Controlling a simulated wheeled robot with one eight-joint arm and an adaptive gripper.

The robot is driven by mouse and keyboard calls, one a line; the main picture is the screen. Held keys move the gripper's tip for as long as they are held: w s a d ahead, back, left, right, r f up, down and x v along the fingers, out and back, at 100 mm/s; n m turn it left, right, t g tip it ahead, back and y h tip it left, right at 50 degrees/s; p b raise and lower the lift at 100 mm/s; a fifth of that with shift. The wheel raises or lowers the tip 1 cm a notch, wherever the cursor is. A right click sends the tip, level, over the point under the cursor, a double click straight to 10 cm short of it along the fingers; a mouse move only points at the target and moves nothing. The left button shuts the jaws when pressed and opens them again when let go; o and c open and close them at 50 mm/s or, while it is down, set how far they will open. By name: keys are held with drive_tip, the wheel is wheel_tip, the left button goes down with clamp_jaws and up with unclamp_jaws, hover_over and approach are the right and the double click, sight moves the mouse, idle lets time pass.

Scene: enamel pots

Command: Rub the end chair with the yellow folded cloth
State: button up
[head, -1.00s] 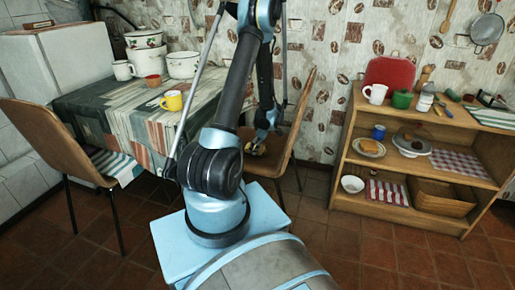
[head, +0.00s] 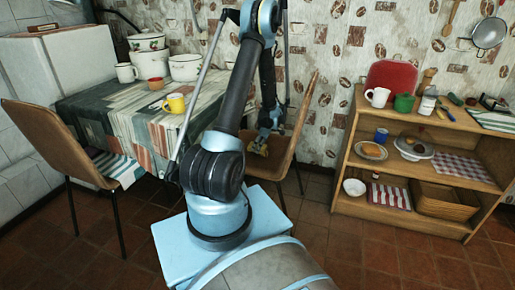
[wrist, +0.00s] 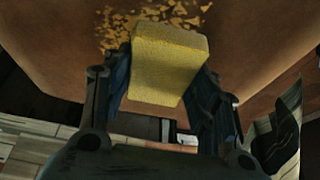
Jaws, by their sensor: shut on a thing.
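The yellow folded cloth (wrist: 165,65) is a thick pale-yellow block between the fingers of my gripper (wrist: 160,90) in the wrist view. My gripper is shut on it. The brown end chair (wrist: 250,35) fills the top of that view, with yellowish flecks or stains beside the cloth. The cloth is at the chair's surface; whether they touch I cannot tell. In the head view the chair (head: 282,152) stands at the right end of the table, and my gripper (head: 262,145) is low over its seat.
Another brown chair (head: 48,140) is at the far left. A wooden shelf (head: 400,220) with dishes stands right. Tiled floor is open between chair and shelf.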

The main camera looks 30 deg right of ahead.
drive_tip(key=shift+w+d, duration=2.5)
drive_tip(key=shift+d, duration=0.3)
wheel_tip(320, 180, up, 6)
drive_tip(key=shift+r, duration=0.15)
drive_tip(key=shift+r, duration=1.35)
